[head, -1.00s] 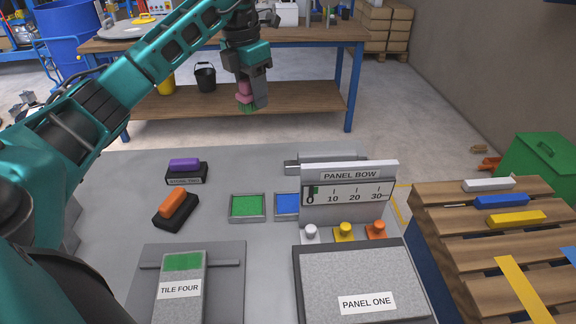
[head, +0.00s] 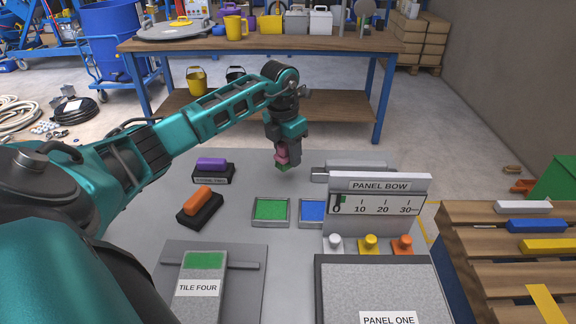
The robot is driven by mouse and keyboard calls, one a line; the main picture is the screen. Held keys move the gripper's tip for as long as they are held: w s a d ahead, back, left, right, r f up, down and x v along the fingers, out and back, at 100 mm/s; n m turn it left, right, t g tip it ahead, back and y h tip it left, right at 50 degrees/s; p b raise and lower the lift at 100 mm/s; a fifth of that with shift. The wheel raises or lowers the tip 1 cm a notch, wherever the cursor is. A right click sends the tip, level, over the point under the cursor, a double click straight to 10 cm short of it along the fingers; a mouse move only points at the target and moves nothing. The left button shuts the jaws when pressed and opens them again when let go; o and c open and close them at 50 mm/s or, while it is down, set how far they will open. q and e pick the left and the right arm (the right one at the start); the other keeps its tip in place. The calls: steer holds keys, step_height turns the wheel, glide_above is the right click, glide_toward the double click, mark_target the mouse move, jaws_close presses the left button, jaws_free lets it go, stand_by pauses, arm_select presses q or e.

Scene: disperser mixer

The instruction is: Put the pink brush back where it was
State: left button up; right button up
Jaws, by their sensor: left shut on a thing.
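The pink brush (head: 281,154) is held in my left gripper (head: 285,158), which is shut on it. Its bristle end is green and points down, over the grey table behind the green tray; I cannot tell whether it touches the table. A brush with a purple handle (head: 211,164) and one with an orange handle (head: 200,195) sit on dark holders at the left of the table. The label on the purple one's holder is too small to read surely. My right gripper is not in view.
A green tray (head: 271,210) and a blue tray (head: 312,211) lie in the middle. The PANEL BOW gauge (head: 376,187) stands right of them, with coloured knobs below. TILE FOUR (head: 201,286) and PANEL ONE (head: 385,290) lie in front. A wooden pallet (head: 465,230) is at the right.

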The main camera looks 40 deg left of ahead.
mark_target(288, 166)
arm_select(q)
steer(key=shift+f, duration=2.1)
steer(key=shift+f+b, duration=0.15)
steer(key=shift+b, duration=0.15)
steer(key=o, duration=1)
steer(key=r, duration=0.4)
steer(key=s+r, duration=0.1)
steer(key=r, duration=0.3)
steer(key=r+p, duration=0.1)
steer(key=r, duration=0.3)
steer(key=shift+s+r, duration=0.15)
steer(key=shift+s, duration=0.1)
